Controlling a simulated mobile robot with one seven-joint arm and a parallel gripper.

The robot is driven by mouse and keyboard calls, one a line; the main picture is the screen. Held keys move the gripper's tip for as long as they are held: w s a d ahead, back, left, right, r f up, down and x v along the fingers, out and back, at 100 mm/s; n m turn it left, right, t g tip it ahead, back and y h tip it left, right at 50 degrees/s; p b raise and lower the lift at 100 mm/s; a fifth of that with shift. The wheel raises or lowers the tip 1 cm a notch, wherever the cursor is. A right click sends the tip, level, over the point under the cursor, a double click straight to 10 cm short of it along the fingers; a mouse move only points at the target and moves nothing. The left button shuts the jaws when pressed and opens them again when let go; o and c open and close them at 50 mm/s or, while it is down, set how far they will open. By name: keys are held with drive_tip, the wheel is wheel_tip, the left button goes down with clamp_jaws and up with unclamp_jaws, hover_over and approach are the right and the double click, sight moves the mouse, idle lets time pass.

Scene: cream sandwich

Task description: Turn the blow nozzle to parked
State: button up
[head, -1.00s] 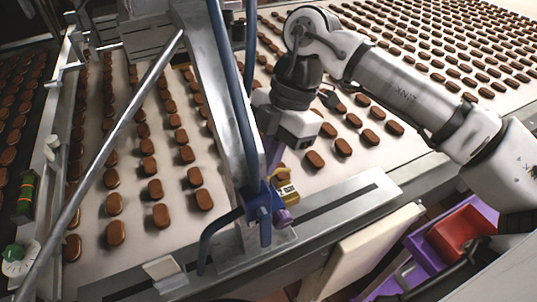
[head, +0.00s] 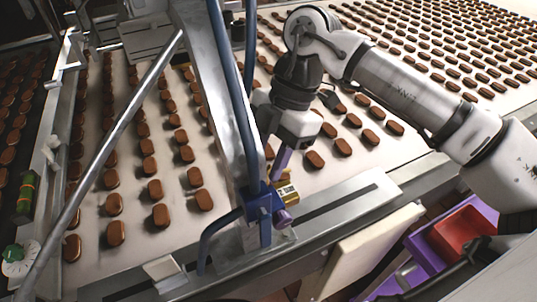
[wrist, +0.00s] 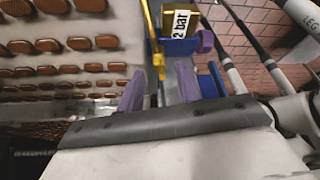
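The blow nozzle appears to be the thin brass tube (wrist: 157,45) in the wrist view, beside a block with a white "2 bar" label (wrist: 187,24). In the head view the brass block (head: 288,192) sits at a blue clamp (head: 262,203) with a purple knob (head: 283,218), at the foot of the slanted metal arm. My gripper (head: 281,165) points down just above the block. In the wrist view its purple fingers (wrist: 160,88) stand apart, with the tube's lower end between or just beyond them. Contact cannot be told.
Rows of chocolate-coated pieces (head: 155,190) lie on the pale conveyor belt (head: 130,250). The slanted metal arm (head: 222,85) and blue hoses (head: 232,90) stand close left of my gripper. A steel rail (head: 340,205) runs along the belt's near edge. A red bin (head: 462,232) is at lower right.

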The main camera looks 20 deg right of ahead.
drive_tip(key=b+v, duration=0.3)
drive_tip(key=v, duration=1)
drive_tip(key=shift+r, duration=0.4)
